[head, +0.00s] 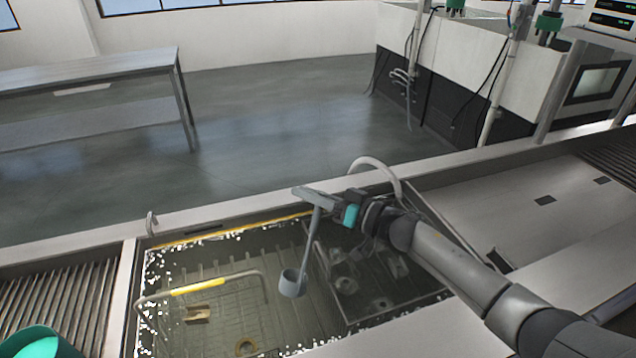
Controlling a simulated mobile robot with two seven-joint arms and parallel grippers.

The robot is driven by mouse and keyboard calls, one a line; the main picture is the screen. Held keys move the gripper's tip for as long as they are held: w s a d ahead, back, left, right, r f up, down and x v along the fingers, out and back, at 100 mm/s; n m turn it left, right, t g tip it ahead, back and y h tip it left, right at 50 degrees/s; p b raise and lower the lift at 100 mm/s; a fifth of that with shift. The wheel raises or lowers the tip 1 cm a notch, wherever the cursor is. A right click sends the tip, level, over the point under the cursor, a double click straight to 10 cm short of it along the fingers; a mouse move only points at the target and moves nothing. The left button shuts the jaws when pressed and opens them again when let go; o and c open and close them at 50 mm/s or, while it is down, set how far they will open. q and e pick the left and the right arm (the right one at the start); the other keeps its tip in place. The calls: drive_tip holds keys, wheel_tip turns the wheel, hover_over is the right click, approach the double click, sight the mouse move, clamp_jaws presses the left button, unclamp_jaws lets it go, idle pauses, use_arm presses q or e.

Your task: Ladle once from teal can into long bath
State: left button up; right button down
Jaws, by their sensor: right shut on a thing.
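My right gripper (345,207) is shut on the top end of the grey ladle (313,240). The ladle hangs with its handle steep and its small cup (292,285) at the bottom, mouth up. The cup shows over the middle of the long bath (215,229), a sunken tank of clear liquid; I cannot tell how high above the liquid it is or what is in it. The teal can (42,343) stands at the lower left corner, partly cut off by the frame edge. My left gripper is not in view.
A basket with a yellow-gripped handle (198,286) and small metal parts lies in the bath. A ribbed drainboard (60,300) is at left, an empty metal basin (530,205) at right. A curved pipe (378,165) rises behind my gripper. A steel table (90,72) stands beyond.

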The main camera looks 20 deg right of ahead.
drive_tip(key=s+a+r+n+p, duration=0.5)
drive_tip(key=a+r+p, duration=0.1)
drive_tip(key=r+p, duration=0.1)
drive_tip(key=shift+s+a+r, duration=0.3)
drive_tip(key=shift+a+r, duration=0.05)
drive_tip(key=shift+r, duration=0.1)
idle(0.5)
